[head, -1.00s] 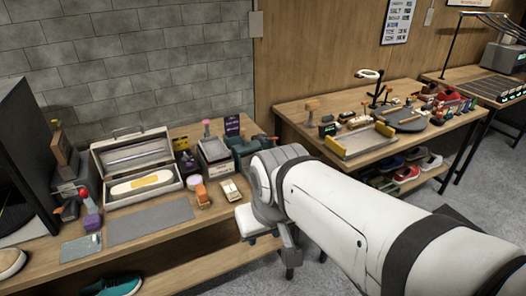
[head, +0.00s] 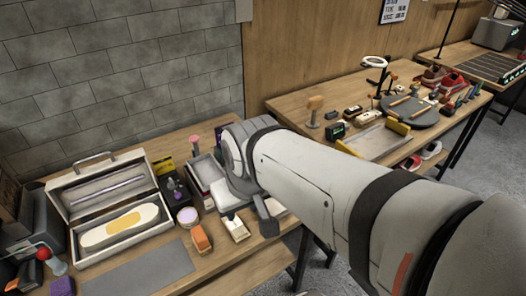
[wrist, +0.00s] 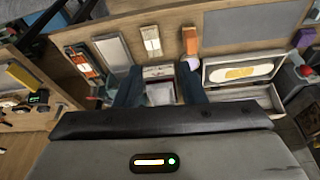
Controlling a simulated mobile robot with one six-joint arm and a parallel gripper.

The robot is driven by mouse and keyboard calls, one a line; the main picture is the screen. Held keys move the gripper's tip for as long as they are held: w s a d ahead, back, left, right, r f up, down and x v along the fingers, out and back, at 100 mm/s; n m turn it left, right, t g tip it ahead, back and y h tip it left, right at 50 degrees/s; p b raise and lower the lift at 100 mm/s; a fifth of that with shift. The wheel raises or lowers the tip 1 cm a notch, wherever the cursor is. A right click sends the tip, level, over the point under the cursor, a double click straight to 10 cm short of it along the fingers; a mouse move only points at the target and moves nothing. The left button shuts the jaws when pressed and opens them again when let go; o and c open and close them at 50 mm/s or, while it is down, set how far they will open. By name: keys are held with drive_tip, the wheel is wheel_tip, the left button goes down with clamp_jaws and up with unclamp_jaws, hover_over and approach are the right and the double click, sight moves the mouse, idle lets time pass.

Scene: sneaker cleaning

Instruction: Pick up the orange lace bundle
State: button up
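An orange, block-like item (head: 201,238) stands on the near workbench. It also shows in the wrist view (wrist: 190,40). It may be the orange lace bundle, but I cannot tell for sure at this size. My gripper (wrist: 158,74) is open, with its two dark teal fingers well apart. A pale boxy thing shows between and beyond the fingers; I see nothing clamped. The orange item lies beyond the right fingertip in the wrist view, apart from it.
A pale banded bundle (head: 236,229) stands right of the orange item. An open case (head: 60,203) holding a pale insole (head: 120,224) is to the left. A grey mat (head: 150,272) lies in front, bare. A second workbench (head: 290,105) with tools stands at the right.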

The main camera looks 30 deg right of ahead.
drive_tip(key=shift+w+a, duration=0.1)
drive_tip(key=shift+w, duration=0.15)
drive_tip(key=shift+o, duration=0.3)
drive_tip(key=shift+s+r, duration=0.1)
